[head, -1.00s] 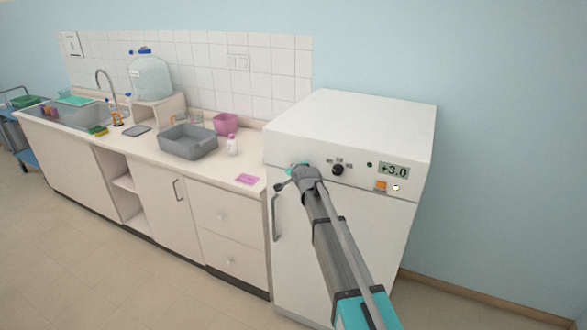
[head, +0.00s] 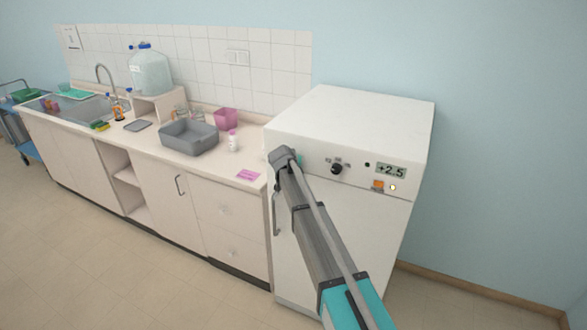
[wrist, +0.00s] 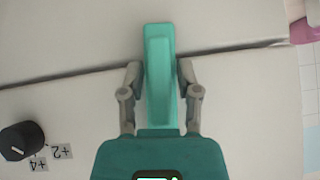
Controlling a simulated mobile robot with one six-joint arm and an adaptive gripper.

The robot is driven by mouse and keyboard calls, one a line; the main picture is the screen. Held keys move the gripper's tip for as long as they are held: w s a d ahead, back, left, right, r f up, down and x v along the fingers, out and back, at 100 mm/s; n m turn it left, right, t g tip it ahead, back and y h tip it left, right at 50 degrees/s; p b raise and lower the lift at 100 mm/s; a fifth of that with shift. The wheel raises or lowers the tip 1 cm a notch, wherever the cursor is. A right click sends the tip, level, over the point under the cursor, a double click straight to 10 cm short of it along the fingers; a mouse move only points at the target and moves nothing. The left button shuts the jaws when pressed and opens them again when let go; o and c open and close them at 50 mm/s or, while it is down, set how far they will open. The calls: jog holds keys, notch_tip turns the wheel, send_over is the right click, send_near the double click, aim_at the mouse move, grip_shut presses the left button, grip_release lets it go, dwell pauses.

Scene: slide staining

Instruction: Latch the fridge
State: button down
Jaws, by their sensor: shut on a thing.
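The white fridge (head: 350,122) stands at the right end of the counter, and its door (head: 340,215) looks closed. A teal latch bar (wrist: 158,42) shows in the wrist view, lying across the dark seam between the door and the panel with the knob. My gripper (wrist: 159,75) is shut on the latch bar, with one finger on each side of it. In the head view my gripper (head: 281,157) is at the upper left of the fridge front, and my wrist and arm hide most of the latch.
The panel has a black knob (head: 337,168), a display (head: 391,170) reading +2.5 and an orange switch (head: 377,186). A grey door handle (head: 275,214) is left of my arm. The counter holds a grey basin (head: 188,140) and a bottle (head: 233,141).

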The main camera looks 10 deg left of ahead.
aim_at(298, 150)
jog(key=shift+n+h, duration=0.3)
jog(key=shift+h, duration=0.1)
jog(key=c, duration=0.6)
grip_release()
jog(key=shift+o, duration=0.2)
jog(key=shift+r, duration=0.1)
notch_tip(298, 150, up, 9)
jog(key=p, duration=0.9)
jog(key=shift+r+p, duration=0.45)
jog(key=shift+p, duration=0.1)
